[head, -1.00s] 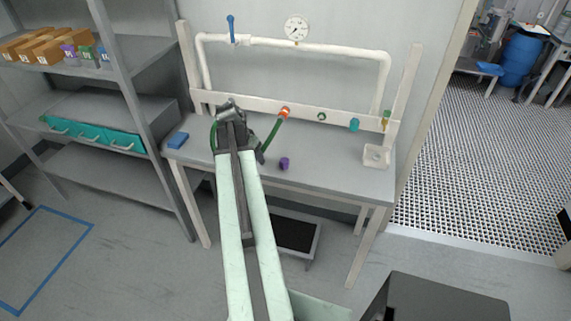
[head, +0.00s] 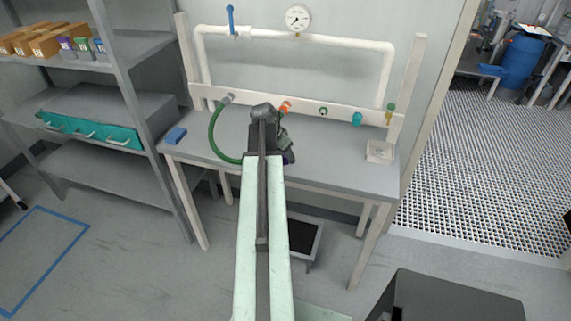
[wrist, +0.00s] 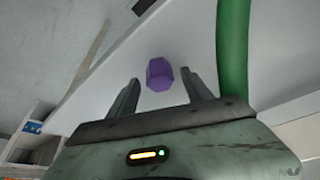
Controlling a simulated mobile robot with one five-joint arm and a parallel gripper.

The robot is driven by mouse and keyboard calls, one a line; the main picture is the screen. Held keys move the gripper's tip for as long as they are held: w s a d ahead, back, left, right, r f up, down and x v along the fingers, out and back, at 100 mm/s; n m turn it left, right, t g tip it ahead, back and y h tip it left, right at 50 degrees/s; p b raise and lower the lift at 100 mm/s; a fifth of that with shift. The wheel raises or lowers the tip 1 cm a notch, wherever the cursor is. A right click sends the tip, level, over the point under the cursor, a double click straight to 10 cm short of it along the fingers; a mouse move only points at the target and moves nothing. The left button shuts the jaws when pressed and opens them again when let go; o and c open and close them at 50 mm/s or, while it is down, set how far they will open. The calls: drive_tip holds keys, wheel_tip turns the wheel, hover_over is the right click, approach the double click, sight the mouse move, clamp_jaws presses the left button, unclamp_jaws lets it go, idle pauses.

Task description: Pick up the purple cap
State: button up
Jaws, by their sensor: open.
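The purple cap (wrist: 159,73) is a small faceted piece on the grey bench top. In the wrist view it lies ahead of and between my two spread fingers, with clear space on both sides. My gripper (wrist: 160,84) is open and empty. In the head view only a dark purple edge of the cap (head: 290,157) shows at the right side of my wrist. The rest is hidden behind my arm, and my fingertips are hidden there too.
A green hose (wrist: 234,45) runs close to my right finger in the wrist view. The bench (head: 335,165) carries a blue block (head: 175,136) at left and a pale square dish (head: 380,151) at right. A white pipe frame with a gauge (head: 298,19) stands behind.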

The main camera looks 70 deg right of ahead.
sight(284, 155)
drive_tip(key=shift+x, duration=0.95)
drive_tip(key=shift+a+r, duration=0.1)
drive_tip(key=shift+r, duration=0.15)
clamp_jaws()
wheel_tip(284, 155, up, 10)
drive_tip(key=p, duration=1)
drive_tip(key=shift+r, duration=0.15)
drive_tip(key=shift+w, duration=0.1)
